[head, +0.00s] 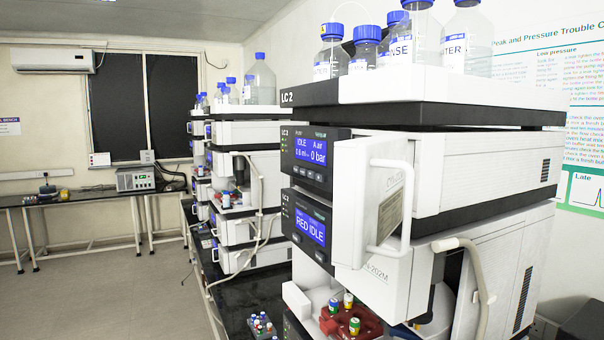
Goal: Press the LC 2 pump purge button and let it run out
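The LC 2 stack (480,180) stands close on the right, with the label "LC 2" on its top tray edge. Its upper module is the pump (310,152), with a blue display reading "IDLE", "A air", "0.6 ml" and "0 bar". A row of small buttons (306,173) sits under that display; their labels are too small to read, so I cannot tell which is purge. The module below has a display (310,226) reading "RED IDLE". My gripper is not in view.
A white door with a handle (395,205) stands out right of the displays. A hose (475,262) loops below it. Bottles (414,40) crowd the stack's top. A red vial rack (352,322) sits low in front. Another stack (240,170) stands behind. Floor (110,290) at left is clear.

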